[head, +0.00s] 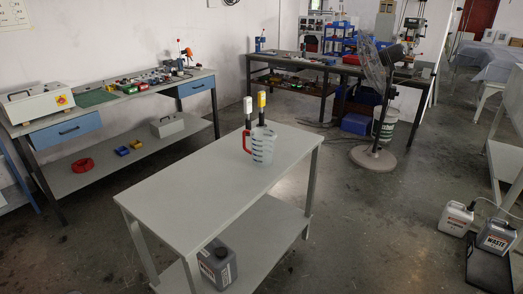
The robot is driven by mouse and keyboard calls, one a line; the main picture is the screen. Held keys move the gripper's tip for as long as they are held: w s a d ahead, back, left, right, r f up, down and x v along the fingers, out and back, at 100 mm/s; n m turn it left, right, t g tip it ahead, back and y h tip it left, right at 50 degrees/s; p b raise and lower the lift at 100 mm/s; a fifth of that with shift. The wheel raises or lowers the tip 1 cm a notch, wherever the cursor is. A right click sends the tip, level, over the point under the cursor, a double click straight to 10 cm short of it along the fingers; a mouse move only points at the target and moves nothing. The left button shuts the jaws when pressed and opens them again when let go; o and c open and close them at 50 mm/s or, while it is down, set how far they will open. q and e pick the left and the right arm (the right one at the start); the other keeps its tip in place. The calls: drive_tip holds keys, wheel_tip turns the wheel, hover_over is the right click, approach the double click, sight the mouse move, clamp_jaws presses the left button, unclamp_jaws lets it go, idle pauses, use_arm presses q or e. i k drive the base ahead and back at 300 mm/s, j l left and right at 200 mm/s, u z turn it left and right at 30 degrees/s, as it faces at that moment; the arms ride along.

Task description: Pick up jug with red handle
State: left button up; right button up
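A clear jug with a red handle (262,150) stands upright on the top of the grey table (190,197), near its far right part. Its red handle is on the left side of the jug. Dark markings show on the jug's wall. Two dark upright items, one with a white top (248,104) and one with a yellow top (261,100), rise at the jug; I cannot tell whether they stand in it or behind it. Neither of my grippers is in view.
The rest of the tabletop is clear. A grey canister (217,266) stands on the table's lower shelf. A pedestal fan (374,157) stands behind on the right. Workbenches line the left and back walls. Waste canisters (496,237) stand at the right.

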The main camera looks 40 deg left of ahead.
sight(258, 146)
drive_tip(key=k+j, duration=0.1)
drive_tip(key=j, duration=0.3)
drive_tip(key=k+j, duration=0.1)
drive_tip(key=j, duration=0.3)
drive_tip(key=j+z, duration=0.1)
drive_tip(key=j, duration=0.35)
drive_tip(key=k+j, duration=0.15)
drive_tip(key=j, duration=0.25)
drive_tip(key=j+z, duration=0.1)
drive_tip(key=j, duration=0.35)
drive_tip(key=k+j+z, duration=0.1)
drive_tip(key=j, duration=0.3)
drive_tip(key=j+z, duration=0.1)
drive_tip(key=j, duration=0.3)
drive_tip(key=k+j, duration=0.15)
drive_tip(key=j, duration=0.3)
drive_tip(key=j+z, duration=0.15)
drive_tip(key=j, duration=0.25)
drive_tip(key=k+j+z, duration=0.1)
drive_tip(key=j, duration=0.3)
drive_tip(key=k+j+z, duration=0.1)
drive_tip(key=j, duration=0.3)
drive_tip(key=k+j+z, duration=0.1)
drive_tip(key=j, duration=0.3)
drive_tip(key=j+z, duration=0.15)
drive_tip(key=j, duration=0.55)
drive_tip(key=j+z, duration=0.2)
drive_tip(key=j, duration=0.45)
drive_tip(key=k+j+z, duration=0.15)
drive_tip(key=j, duration=0.55)
